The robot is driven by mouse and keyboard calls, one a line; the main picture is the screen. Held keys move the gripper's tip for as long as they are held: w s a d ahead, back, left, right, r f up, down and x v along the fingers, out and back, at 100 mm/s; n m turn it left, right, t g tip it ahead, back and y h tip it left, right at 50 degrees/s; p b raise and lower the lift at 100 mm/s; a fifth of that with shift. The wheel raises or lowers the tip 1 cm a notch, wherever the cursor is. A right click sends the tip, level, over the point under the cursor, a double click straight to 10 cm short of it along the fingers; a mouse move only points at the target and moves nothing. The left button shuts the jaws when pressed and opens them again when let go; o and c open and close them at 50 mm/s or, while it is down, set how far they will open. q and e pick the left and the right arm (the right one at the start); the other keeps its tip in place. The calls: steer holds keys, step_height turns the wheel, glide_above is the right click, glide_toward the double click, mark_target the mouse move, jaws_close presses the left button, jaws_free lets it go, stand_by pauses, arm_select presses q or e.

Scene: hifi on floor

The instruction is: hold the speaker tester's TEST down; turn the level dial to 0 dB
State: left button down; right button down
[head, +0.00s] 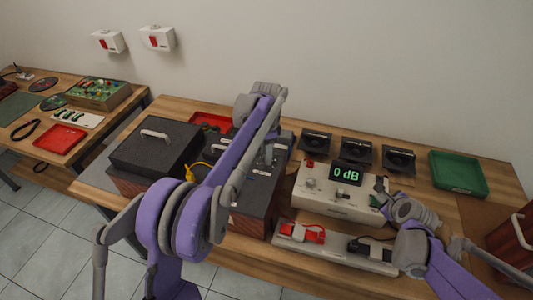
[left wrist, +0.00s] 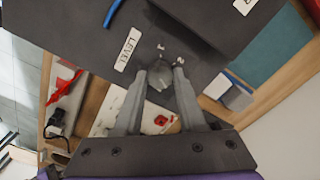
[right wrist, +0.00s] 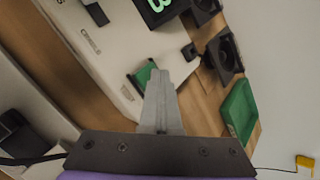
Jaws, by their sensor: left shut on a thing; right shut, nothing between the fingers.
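The speaker tester (head: 322,196) is a cream box on the bench; its display (head: 345,174) reads 0 dB in green. My right gripper (right wrist: 160,78) is shut and empty, its tip at the green TEST pad (right wrist: 143,76) on the tester; I cannot tell how far the pad is pressed. The grey level dial (left wrist: 160,78) sits on a dark cabinet top beside a white LEVEL label (left wrist: 128,48). My left gripper (left wrist: 157,84) is shut on the dial, a finger on each side. In the head view my left arm partly hides the cabinet (head: 255,190).
Black speaker drivers (head: 357,152) stand in a row behind the tester. A green tray (head: 458,174) is at the right. Red and black clips (head: 302,233) lie on a strip in front. A lidded dark box (head: 155,150) stands left. A second bench holds a red tray (head: 60,138).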

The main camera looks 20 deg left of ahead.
arm_select(q)
steer(key=shift+m, duration=0.4)
steer(key=c, duration=0.5)
jaws_free()
step_height(320, 180, up, 12)
stand_by(0.3)
